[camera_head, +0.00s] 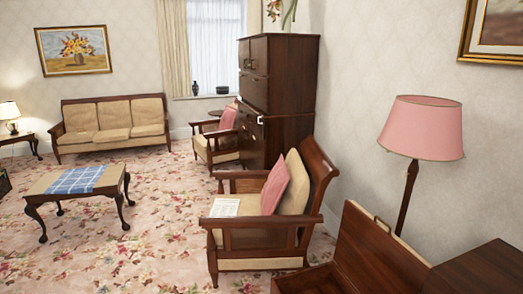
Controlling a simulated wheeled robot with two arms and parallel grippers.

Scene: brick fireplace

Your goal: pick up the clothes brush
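I cannot make out a clothes brush anywhere in the head view. Neither of my grippers shows in this view. An open wooden case or chest (375,262) stands at the lower right with its lid raised. Most of its inside is cut off by the bottom edge, so its contents are hidden.
A wooden armchair (262,238) with a pink cushion (275,184) and a paper (225,207) stands ahead. A pink lamp (421,128) stands right. A tall cabinet (285,145), second armchair (217,148), sofa (112,145) and low table (112,178) are farther off. Carpet left of the near armchair is clear.

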